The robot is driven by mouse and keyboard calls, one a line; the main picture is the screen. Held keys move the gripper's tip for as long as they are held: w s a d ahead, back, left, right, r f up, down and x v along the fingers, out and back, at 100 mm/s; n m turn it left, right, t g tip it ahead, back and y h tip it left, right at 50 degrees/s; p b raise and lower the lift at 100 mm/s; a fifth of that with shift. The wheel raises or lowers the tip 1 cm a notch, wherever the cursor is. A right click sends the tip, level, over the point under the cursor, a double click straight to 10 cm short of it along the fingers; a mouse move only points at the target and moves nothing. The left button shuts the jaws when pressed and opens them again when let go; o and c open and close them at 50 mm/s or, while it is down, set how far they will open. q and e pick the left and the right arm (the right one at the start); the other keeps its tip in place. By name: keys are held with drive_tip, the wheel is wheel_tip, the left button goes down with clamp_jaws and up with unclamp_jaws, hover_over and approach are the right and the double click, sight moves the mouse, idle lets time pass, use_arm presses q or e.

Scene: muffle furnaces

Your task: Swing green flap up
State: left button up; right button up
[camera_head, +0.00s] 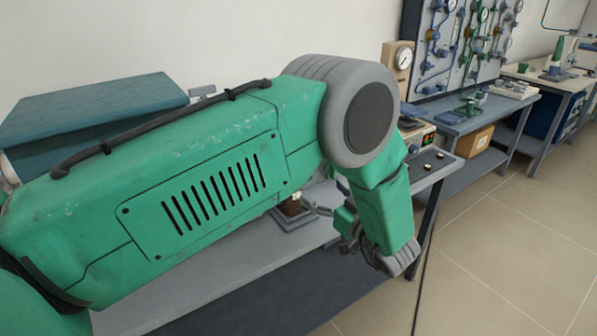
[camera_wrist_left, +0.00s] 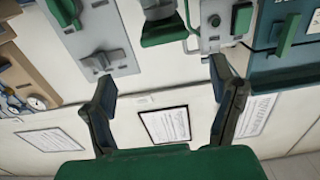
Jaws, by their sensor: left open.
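My left arm crosses the head view from the left, and its gripper (camera_head: 348,232) hangs low in front of the bench, partly hidden by my forearm. In the left wrist view the two dark fingers of my left gripper (camera_wrist_left: 160,72) are spread wide with nothing between them. I cannot tell for certain which is the flap. My right gripper is not in view.
A grey bench (camera_head: 240,262) runs below my arm, with a teal box-like unit (camera_head: 90,100) at left. A gauge panel (camera_head: 465,45) and further benches stand at the back right. Open tiled floor (camera_head: 500,235) lies at right. Framed notices (camera_wrist_left: 168,125) show in the wrist view.

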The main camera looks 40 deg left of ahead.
use_arm(q)
drive_tip(key=x, duration=0.8)
drive_tip(key=s+f+x, duration=0.1)
drive_tip(key=x, duration=0.3)
drive_tip(key=shift+a, duration=0.3)
drive_tip(key=shift+w+d+r, duration=0.2)
drive_tip(key=shift+w+d, duration=0.05)
drive_tip(key=shift+d, duration=0.15)
drive_tip(key=shift+d+r, duration=0.2)
drive_tip(key=shift+d, duration=0.25)
drive_tip(key=shift+a+f, duration=0.1)
drive_tip(key=shift+a, duration=0.2)
drive_tip(key=c, duration=0.7)
drive_tip(key=shift+s+a, duration=0.15)
drive_tip(key=shift+a, duration=0.3)
drive_tip(key=c, duration=1)
drive_tip(key=shift+d, duration=0.1)
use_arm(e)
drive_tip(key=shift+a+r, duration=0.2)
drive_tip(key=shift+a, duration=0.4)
